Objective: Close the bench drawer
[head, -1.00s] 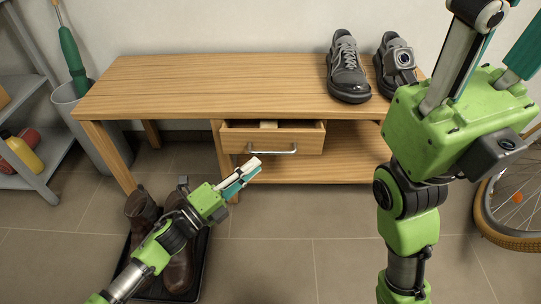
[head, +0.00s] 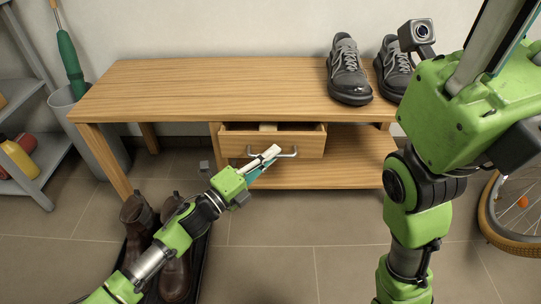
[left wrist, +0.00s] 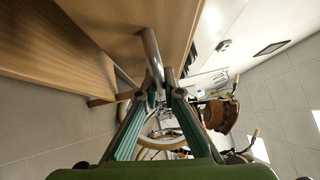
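The wooden bench drawer (head: 240,144) is pulled partly out under the left-middle of the bench top. Its metal bar handle (head: 291,154) spans the drawer front. My left gripper (head: 268,158) is in front of the handle, its tips overlapping it in the head view. In the left wrist view the handle bar (left wrist: 151,48) runs down to the fingertips (left wrist: 161,88), which have a narrow gap between them. Contact with the handle cannot be told. My right gripper (head: 505,45) is close to the camera at the upper right, its tips cut off by the frame.
The bench (head: 200,88) has black-grey shoes (head: 347,75) on its right end. Brown boots (head: 172,270) stand on a dark tray at lower left. A grey bin (head: 62,100) and shelf (head: 40,195) are left; a bicycle wheel (head: 505,238) is right. Middle floor is clear.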

